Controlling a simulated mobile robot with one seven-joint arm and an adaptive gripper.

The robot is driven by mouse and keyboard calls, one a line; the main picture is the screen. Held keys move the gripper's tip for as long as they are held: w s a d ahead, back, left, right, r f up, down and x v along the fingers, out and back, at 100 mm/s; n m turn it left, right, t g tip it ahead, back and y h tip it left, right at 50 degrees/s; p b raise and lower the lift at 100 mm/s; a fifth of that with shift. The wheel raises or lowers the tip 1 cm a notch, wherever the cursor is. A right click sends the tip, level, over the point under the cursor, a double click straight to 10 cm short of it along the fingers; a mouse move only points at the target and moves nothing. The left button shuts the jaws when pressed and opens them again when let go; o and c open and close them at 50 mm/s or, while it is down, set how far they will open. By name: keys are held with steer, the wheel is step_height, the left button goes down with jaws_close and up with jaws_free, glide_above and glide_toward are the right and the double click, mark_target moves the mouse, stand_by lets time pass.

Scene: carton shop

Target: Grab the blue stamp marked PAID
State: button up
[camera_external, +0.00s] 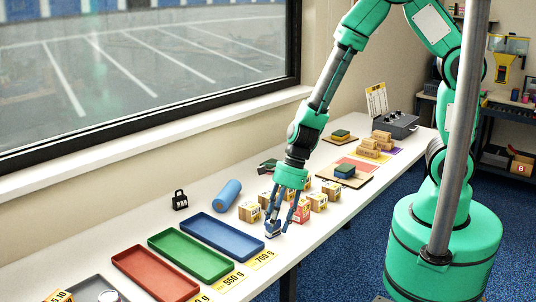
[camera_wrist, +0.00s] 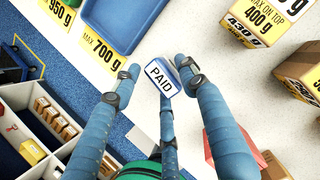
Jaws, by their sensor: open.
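The blue stamp marked PAID (camera_wrist: 158,72) has a white label that faces the camera in the wrist view. It stands on the white table near the front edge, and it shows as a small blue block in the external view (camera_external: 272,228). My gripper (camera_external: 280,222) points down over it with its fingers spread. In the wrist view my gripper (camera_wrist: 157,70) is open, with one blue finger left of the stamp, one right of it and a third below it. Whether any finger touches the stamp I cannot tell.
A blue tray (camera_external: 222,238) lies left of the stamp, beside green (camera_external: 190,255) and red (camera_external: 155,275) trays. Small cartons (camera_external: 318,202) stand close on the right. A yellow 700 g label (camera_wrist: 103,50) lies at the table's front edge. Shelves (camera_wrist: 35,118) show below.

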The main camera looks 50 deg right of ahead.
steer(key=shift+a+f, duration=0.2)
steer(key=shift+f, duration=0.35)
steer(key=c, duration=1)
